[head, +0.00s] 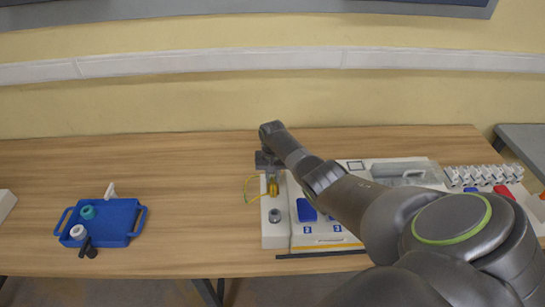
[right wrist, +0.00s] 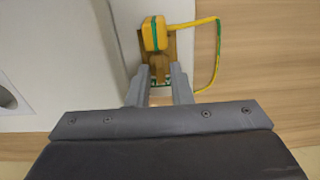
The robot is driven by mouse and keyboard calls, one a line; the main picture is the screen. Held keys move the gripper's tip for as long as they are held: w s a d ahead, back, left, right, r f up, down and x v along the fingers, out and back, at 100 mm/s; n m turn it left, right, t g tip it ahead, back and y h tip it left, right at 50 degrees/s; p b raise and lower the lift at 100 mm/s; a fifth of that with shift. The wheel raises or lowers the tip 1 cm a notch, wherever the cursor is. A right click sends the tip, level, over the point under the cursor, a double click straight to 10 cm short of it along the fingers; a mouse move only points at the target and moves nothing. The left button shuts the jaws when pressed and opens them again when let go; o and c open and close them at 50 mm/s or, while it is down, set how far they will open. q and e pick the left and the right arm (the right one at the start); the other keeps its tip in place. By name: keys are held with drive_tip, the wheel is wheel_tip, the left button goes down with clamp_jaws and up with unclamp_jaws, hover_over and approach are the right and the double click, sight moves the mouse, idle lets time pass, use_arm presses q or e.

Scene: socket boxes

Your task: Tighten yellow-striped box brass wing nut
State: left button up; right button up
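The brass wing nut (right wrist: 160,76) shows between the fingertips of my right gripper (right wrist: 160,80) in the right wrist view. The fingers stand close on both sides of it and appear shut on it, though they hide part of its outline. Just beyond it is a yellow block with a green stripe (right wrist: 154,34) on a brass plate, with a yellow-green wire looping right. In the head view my right gripper (head: 268,162) is over the left back end of the white socket box (head: 275,236), by the yellow piece (head: 273,188). My left gripper is out of view.
A blue tray (head: 112,216) with small white, teal and black parts is at left. Blue pieces (head: 306,210) lie on a white panel to the right of the box's left end. Grey pieces stand in a row (head: 482,176) at right. The wooden table between tray and box is clear.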

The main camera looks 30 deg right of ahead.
sight(272, 180)
wheel_tip(272, 180, up, 17)
drive_tip(key=b, duration=0.2)
idle(0.3)
drive_tip(key=shift+f, duration=0.25)
